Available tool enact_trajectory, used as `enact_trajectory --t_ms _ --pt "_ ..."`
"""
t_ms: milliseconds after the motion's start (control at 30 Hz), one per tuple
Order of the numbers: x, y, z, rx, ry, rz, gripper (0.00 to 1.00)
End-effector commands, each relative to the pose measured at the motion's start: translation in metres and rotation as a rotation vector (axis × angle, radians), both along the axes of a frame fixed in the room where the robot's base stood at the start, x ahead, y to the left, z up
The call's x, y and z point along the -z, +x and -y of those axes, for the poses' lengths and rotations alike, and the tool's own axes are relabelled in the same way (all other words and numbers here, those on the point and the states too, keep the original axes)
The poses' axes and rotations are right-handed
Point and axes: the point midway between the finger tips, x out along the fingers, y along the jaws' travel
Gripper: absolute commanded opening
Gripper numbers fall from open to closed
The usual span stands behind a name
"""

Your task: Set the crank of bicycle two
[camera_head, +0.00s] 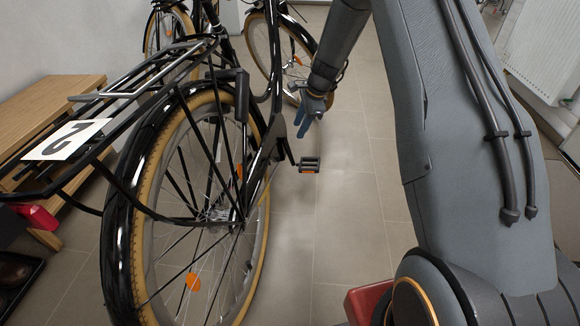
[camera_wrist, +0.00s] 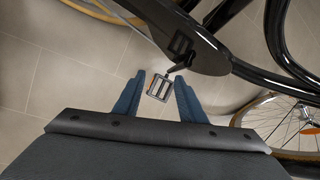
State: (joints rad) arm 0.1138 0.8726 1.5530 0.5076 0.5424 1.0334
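Bicycle two (camera_head: 120,235) stands at the left in the head view, with a white "2" card (camera_head: 67,139) on its rear rack. Its crank (camera_head: 291,155) runs down to a black pedal (camera_head: 309,165) with orange reflectors, low beside the chain case. The pedal also shows in the wrist view (camera_wrist: 160,89), with a short part of the crank above it. My gripper (camera_head: 309,118) is open and empty above the pedal. In the wrist view its blue fingers (camera_wrist: 160,79) appear on either side of the pedal, which looks apart from them. The far-side crank is hidden.
Another bicycle (camera_head: 281,55) stands behind at the top. A wooden bench (camera_head: 50,95) is at the left wall. A white radiator (camera_head: 543,50) is at the upper right. The tiled floor (camera_head: 345,220) right of the pedal is clear.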

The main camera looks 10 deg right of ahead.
Motion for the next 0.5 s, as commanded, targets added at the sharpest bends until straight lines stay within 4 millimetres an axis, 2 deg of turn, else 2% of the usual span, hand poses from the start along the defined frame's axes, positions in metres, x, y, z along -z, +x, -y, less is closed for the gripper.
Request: enact_trajectory --t_ms 33,200,333,500 --pt "0.032 0.015 0.002 0.041 0.018 -0.005 0.37" --pt "0.099 0.054 0.008 0.183 0.081 -0.018 0.37" --pt "0.138 0.077 0.011 0.272 0.124 -0.027 0.37" --pt "0.168 0.094 0.013 0.343 0.159 -0.035 0.37"
